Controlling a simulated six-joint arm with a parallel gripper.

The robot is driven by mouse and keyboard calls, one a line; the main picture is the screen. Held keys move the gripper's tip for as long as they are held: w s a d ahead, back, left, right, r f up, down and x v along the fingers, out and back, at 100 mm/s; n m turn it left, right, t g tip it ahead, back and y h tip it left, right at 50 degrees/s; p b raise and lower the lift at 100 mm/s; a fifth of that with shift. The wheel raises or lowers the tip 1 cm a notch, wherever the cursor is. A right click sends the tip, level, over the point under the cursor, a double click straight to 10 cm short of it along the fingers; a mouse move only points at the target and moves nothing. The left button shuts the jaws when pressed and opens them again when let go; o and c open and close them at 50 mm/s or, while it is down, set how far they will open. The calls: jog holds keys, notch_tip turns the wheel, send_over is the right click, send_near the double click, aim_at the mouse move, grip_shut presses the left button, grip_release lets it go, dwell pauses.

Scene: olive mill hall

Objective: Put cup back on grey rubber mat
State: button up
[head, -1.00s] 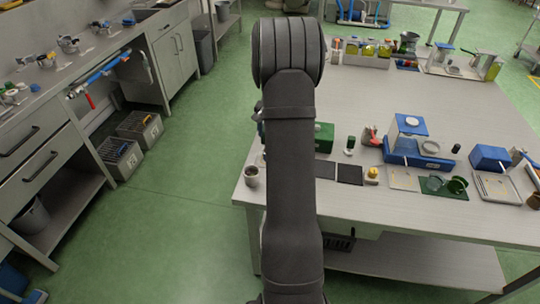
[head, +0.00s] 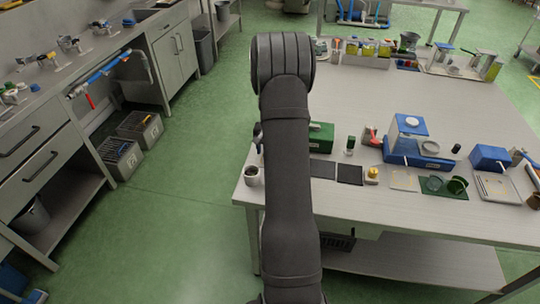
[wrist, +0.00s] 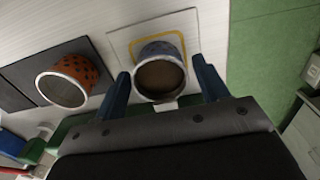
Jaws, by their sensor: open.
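In the wrist view, a blue-grey cup (wrist: 160,78) with a pale rim and brownish inside stands on a white square (wrist: 120,42) with a yellow outline. My gripper (wrist: 165,84) is open, with one blue finger on each side of this cup; I cannot tell whether they touch it. A second cup, orange with blue spots (wrist: 91,72), stands on a dark grey mat (wrist: 28,72) to the left. In the head view my arm hides the gripper and these cups. Dark grey mats (head: 322,169) show just right of my arm.
A pale cup (head: 252,176) stands near the table's left corner; I cannot tell if it is one of the wrist-view cups. A green box (head: 321,137) stands behind the mats. A blue and white device (head: 410,140) stands further right. Green floor (head: 190,200) lies left.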

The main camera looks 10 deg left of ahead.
jog(key=c, duration=0.7)
jog(key=shift+c, duration=0.2)
jog(key=shift+s, duration=1.7)
notch_tip(320, 180, up, 7)
jog(key=shift+f, duration=0.2)
